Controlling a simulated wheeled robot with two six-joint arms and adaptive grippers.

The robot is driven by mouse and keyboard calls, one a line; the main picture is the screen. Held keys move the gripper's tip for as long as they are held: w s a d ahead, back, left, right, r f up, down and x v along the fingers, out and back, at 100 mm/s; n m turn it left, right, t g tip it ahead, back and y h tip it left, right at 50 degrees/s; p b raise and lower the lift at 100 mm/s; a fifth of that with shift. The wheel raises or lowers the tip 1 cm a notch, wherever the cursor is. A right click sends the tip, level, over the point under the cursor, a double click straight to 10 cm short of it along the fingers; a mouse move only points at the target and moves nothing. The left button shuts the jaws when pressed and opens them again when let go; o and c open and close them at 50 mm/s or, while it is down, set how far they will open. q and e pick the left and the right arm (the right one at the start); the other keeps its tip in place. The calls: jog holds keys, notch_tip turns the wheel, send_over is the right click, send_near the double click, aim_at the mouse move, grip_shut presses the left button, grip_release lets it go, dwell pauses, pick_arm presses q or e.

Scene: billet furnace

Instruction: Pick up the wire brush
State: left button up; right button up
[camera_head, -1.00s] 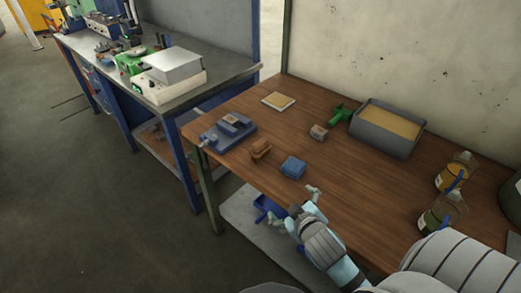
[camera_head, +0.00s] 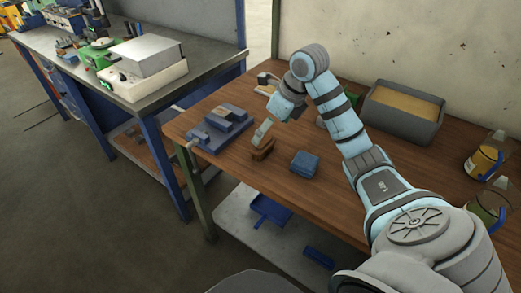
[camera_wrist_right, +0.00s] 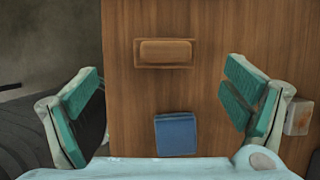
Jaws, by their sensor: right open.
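A brown, wooden-backed block that looks like the wire brush (camera_head: 262,150) lies on the wooden table near its left front edge. In the right wrist view the brush (camera_wrist_right: 165,52) lies flat, its long side across the picture, in the upper middle; its bristles cannot be made out. My right gripper (camera_head: 266,108) is above the table, close to the brush. In the wrist view its fingers (camera_wrist_right: 168,105) are wide apart with nothing between their pads, and the brush appears beyond the fingertips. My left gripper is not in view.
A blue block (camera_head: 304,164) lies just right of the brush, also in the wrist view (camera_wrist_right: 176,134). A blue-grey vise-like fixture (camera_head: 220,128) lies left. A grey bin (camera_head: 403,112) and bottles (camera_head: 483,160) stand to the right. The table's front middle is clear.

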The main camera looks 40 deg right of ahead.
jog(key=x, duration=0.9)
jog(key=shift+w+d+f, duration=0.1)
jog(key=shift+w+d, duration=0.05)
jog(key=shift+w, duration=0.25)
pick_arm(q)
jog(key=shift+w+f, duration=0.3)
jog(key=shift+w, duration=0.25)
pick_arm(e)
jog(key=shift+c, duration=0.6)
jog(key=c, duration=1.2)
pick_arm(q)
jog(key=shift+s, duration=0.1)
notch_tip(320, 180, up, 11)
jog(key=p, duration=1)
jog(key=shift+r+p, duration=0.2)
jog(key=shift+p, duration=0.2)
pick_arm(e)
notch_tip(320, 180, up, 20)
jog(key=shift+r, duration=0.1)
